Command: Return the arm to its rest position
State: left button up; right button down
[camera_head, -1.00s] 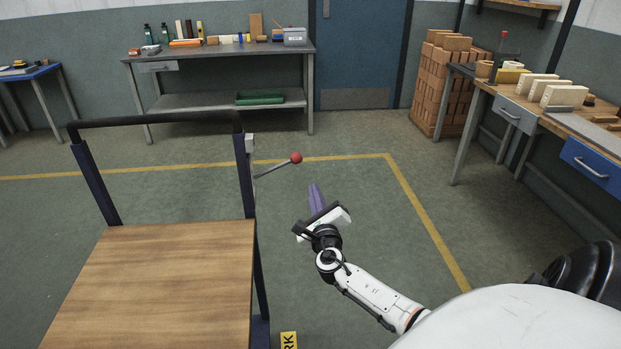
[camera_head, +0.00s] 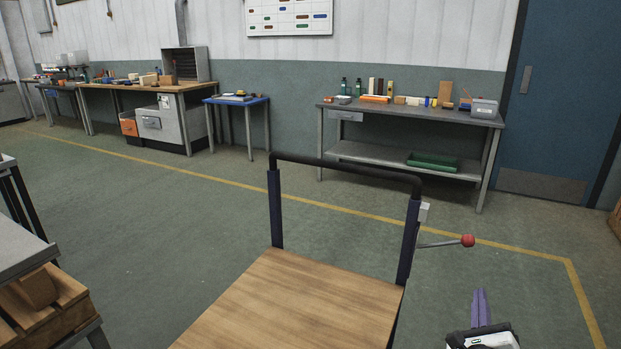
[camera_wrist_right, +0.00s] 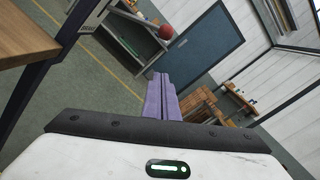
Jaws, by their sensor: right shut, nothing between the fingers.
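My right gripper (camera_head: 480,308) is at the bottom right of the head view, its purple fingers together and pointing away from me. It also shows in the right wrist view (camera_wrist_right: 160,97), shut with nothing between the fingers. It is in open air to the right of a cart with a wooden top (camera_head: 290,305). A lever with a red ball knob (camera_head: 467,240) sticks out from the cart's right post, beyond the fingers and apart from them. The knob also shows in the right wrist view (camera_wrist_right: 166,32). My left gripper is not in view.
The cart's dark handle bar (camera_head: 345,168) stands at its far end. A grey workbench (camera_head: 345,150) with tools is by the wall, left of a blue door (camera_head: 560,100). A table with a wooden crate (camera_head: 50,318) is at the lower left.

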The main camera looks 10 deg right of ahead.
jog(key=s+a+f+m+g+y, duration=0.2)
jog(key=s+a+f+m+y, duration=0.3)
jog(key=a+f+m, duration=0.4)
jog(key=s+a+f+m+g+y, duration=0.2)
jog(key=s+a+f+m+y, duration=0.1)
jog(key=s+a+f+m, duration=0.55)
jog(key=s+a+f+m+g+y, duration=0.1)
jog(key=s+a+m+y, duration=0.2)
jog(key=s+a+m, duration=0.2)
jog(key=s+a+f+m+y, duration=0.1)
jog(key=s+a+m, duration=0.4)
jog(key=a+m, duration=0.6)
jog(key=shift+s+a+m+g+y, duration=0.25)
jog(key=shift+a+m+g+y, duration=0.2)
jog(key=shift+y, duration=0.45)
